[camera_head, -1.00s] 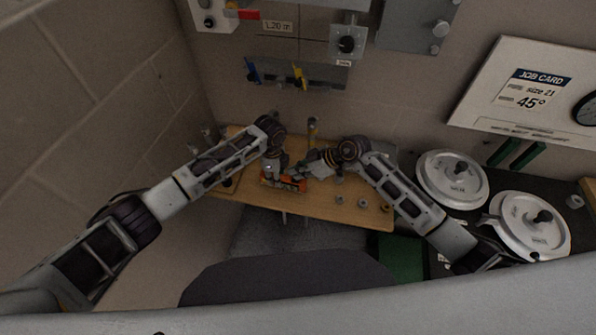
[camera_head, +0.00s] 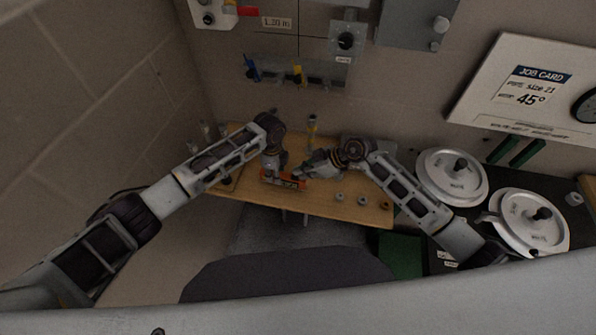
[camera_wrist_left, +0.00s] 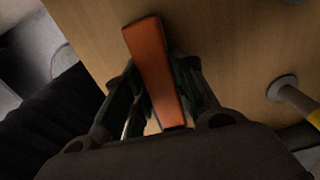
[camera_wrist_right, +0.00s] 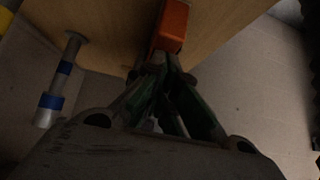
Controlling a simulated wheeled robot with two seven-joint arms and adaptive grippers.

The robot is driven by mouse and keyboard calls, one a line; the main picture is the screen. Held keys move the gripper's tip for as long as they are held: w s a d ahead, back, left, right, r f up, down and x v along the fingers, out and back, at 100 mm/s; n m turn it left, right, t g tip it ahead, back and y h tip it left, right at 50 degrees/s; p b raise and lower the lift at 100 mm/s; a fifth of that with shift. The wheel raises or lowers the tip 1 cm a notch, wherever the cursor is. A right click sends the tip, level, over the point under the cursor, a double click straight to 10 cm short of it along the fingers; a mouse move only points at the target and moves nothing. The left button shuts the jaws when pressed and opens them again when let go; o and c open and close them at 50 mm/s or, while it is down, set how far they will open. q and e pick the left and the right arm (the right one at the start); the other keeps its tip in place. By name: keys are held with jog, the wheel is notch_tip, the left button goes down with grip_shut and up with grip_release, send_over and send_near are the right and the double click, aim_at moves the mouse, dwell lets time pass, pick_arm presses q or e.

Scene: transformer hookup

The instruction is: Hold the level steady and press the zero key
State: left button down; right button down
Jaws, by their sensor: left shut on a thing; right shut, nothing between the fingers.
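The orange level (camera_head: 288,183) lies along the front part of the wooden board, with a dark face showing toward its right half. My left gripper (camera_head: 271,175) is shut on the level near its left end; in the left wrist view the orange level (camera_wrist_left: 153,62) runs between the fingers (camera_wrist_left: 163,105). My right gripper (camera_head: 300,173) is shut and empty, its tips close to the level's right part. In the right wrist view the level's end (camera_wrist_right: 173,26) shows just beyond the closed fingertips (camera_wrist_right: 162,62). I cannot tell whether they touch it. The zero key is too small to make out.
The wooden board (camera_head: 338,208) carries several small nuts at its right front. A yellow-banded post (camera_head: 312,128) stands at the back edge. White reels (camera_head: 452,178) sit to the right, below the job card (camera_head: 538,88) reading 45°.

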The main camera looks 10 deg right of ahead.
jog(key=v, duration=0.8)
jog(key=shift+w+a+r, duration=0.15)
jog(key=shift+a+r, duration=0.05)
jog(key=shift+r, duration=0.1)
pick_arm(q)
jog(key=shift+s+f, duration=0.1)
jog(key=shift+a, duration=0.1)
jog(key=c, duration=1.1)
grip_release()
jog(key=shift+r, duration=0.2)
jog(key=shift+r, duration=5.85)
jog(key=shift+s+f, duration=0.1)
pick_arm(e)
jog(key=shift+f, duration=0.1)
